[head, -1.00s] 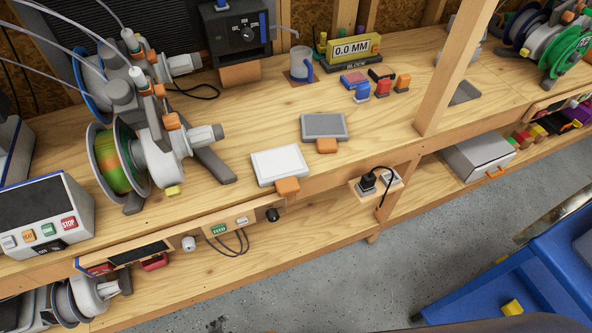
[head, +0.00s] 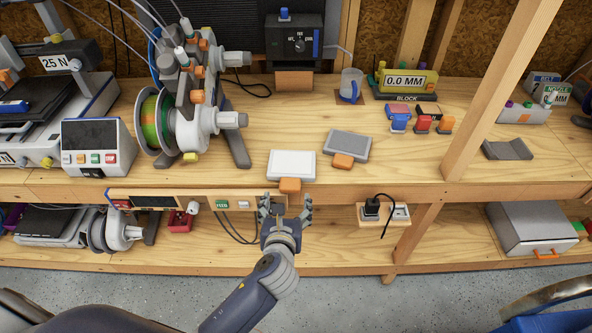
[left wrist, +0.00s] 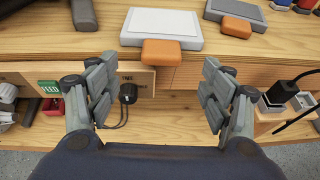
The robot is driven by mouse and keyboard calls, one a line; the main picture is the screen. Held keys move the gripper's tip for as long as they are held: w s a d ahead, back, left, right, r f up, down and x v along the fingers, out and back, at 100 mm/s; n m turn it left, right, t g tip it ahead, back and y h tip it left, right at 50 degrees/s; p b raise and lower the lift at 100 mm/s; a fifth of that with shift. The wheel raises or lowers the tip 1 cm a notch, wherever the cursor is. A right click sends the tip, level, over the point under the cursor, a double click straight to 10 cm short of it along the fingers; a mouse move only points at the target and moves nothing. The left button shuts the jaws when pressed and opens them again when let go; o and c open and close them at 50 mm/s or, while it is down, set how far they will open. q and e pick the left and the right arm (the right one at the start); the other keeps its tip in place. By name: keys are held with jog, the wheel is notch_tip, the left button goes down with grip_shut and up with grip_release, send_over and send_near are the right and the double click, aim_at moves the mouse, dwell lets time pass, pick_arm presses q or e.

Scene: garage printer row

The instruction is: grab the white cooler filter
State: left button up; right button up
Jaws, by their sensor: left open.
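The white cooler filter (head: 292,164) is a flat white panel with an orange tab (head: 290,185) on its front side. It lies on the bench top near the front edge, and it also shows at the top of the left wrist view (left wrist: 161,27). A similar grey filter (head: 346,145) with an orange tab lies just right of it. My left gripper (head: 285,205) is open and empty, in front of the bench edge and just below the orange tab. In the left wrist view my fingers (left wrist: 158,95) are spread wide, with the tab ahead between them. My right gripper is out of view.
A power outlet with a black plug (head: 372,208) sits right of my left gripper. A panel with a FEED label (head: 222,204) is to its left. A wooden post (head: 500,90) rises at the right. A spool holder (head: 165,120) stands left on the bench.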

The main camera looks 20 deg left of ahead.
aim_at(290, 185)
pick_arm(q)
jog(key=x, duration=0.3)
jog(key=shift+w+f, duration=0.1)
jog(key=shift+w, duration=0.3)
jog(key=x, duration=0.5)
jog(key=shift+p, duration=0.3)
jog(key=shift+r, duration=0.2)
jog(key=shift+s, duration=0.1)
jog(key=shift+c, duration=0.5)
jog(key=c, duration=1.1)
